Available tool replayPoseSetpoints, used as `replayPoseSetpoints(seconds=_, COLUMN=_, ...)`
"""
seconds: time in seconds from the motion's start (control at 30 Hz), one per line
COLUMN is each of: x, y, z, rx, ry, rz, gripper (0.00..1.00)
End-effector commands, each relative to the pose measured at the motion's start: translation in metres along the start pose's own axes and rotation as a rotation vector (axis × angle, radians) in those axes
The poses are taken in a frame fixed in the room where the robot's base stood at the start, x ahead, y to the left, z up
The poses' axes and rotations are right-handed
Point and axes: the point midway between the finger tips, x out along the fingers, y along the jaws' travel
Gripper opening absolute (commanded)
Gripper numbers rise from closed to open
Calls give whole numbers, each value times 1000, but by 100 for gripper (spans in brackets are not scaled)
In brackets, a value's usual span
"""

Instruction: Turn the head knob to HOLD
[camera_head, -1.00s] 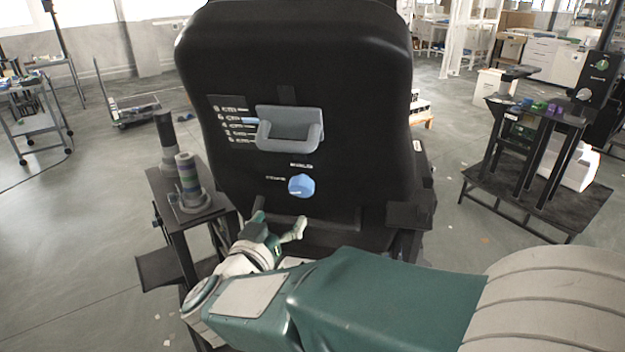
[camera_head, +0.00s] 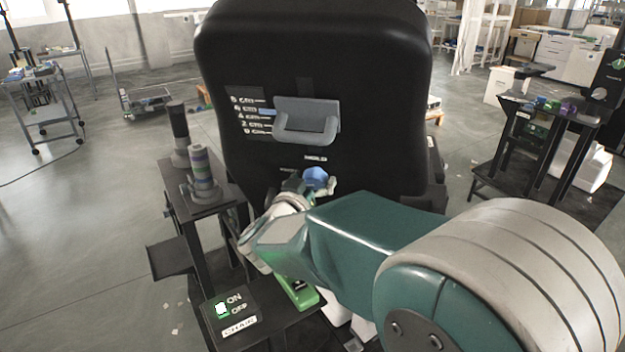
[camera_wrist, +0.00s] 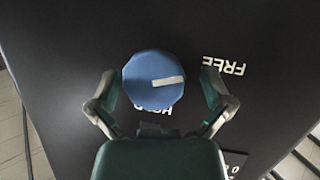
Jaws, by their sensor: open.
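The blue head knob (camera_head: 317,178) sits low on the black head panel (camera_head: 375,140). In the wrist view the knob (camera_wrist: 150,92) is a faceted disc with a white bar mark. My gripper (camera_wrist: 158,84) is open, with one finger on each side of the knob. A gap shows on both sides, wider on the right. In the head view my gripper (camera_head: 310,188) is at the knob, partly hidden by my arm.
A grey loop handle (camera_head: 305,122) juts from the panel above the knob. A side stand (camera_head: 210,205) with ringed cylinders is at left. Another dark stand (camera_head: 540,110) is at right, with open floor between.

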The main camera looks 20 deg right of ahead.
Motion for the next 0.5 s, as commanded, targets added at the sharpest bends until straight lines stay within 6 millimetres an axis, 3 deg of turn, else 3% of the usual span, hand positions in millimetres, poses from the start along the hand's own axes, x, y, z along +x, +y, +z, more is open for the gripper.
replayPoseSetpoints(seconds=0.03, x=0, y=0, z=0, rx=0, ry=0, rz=0, gripper=100)
replayPoseSetpoints(seconds=0.07, x=0, y=0, z=0, rx=1, ry=0, rz=0, gripper=91)
replayPoseSetpoints(seconds=0.2, x=0, y=1, z=0, rx=1, ry=-1, rz=0, gripper=29)
replayPoseSetpoints(seconds=0.23, x=0, y=1, z=0, rx=1, ry=-1, rz=0, gripper=23)
replayPoseSetpoints(seconds=0.5, x=0, y=0, z=0, rx=5, ry=0, rz=-3, gripper=22)
